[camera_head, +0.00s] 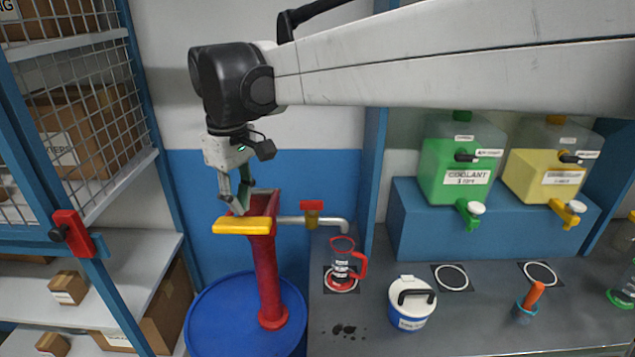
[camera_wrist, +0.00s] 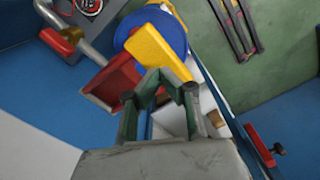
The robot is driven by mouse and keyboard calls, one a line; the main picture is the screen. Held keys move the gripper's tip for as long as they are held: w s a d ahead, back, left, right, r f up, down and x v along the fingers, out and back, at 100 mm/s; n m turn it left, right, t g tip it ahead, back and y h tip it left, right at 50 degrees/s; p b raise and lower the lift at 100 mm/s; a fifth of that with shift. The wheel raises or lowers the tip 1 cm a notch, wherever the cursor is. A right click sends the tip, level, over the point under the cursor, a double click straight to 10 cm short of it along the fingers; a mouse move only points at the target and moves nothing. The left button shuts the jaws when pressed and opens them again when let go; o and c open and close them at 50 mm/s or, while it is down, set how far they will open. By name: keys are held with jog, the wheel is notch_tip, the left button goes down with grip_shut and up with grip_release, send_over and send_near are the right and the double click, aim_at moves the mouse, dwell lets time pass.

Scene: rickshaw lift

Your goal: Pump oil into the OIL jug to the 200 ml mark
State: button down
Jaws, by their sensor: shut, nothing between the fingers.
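A red hand pump (camera_head: 268,275) stands on a blue drum (camera_head: 210,315). Its yellow handle (camera_head: 240,227) points to the left and also shows in the wrist view (camera_wrist: 158,50). My gripper (camera_head: 240,206) is shut and empty, with its fingertips right at the handle; I cannot tell if they touch it. A grey spout pipe (camera_head: 325,220) with a red-topped valve (camera_head: 312,212) runs right from the pump. Its end hangs over the clear jug with red rim and handle (camera_head: 343,265), standing on a ringed pad. The jug's level is too small to read.
A white and blue lidded tub (camera_head: 410,302) stands right of the jug. Green coolant (camera_head: 456,172) and yellow (camera_head: 545,178) dispensers sit on a blue riser. An orange-handled tool (camera_head: 530,300) stands on the bench. Shelving with a red clamp (camera_head: 72,235) is at left.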

notch_tip(320, 180, down, 12)
jog(key=b, duration=0.7)
jog(key=shift+r, duration=0.15)
dwell(2.0)
jog(key=shift+r, duration=0.1)
jog(key=shift+r+p, duration=3.45)
jog(key=shift+r, duration=2.35)
jog(key=shift+f, duration=0.15)
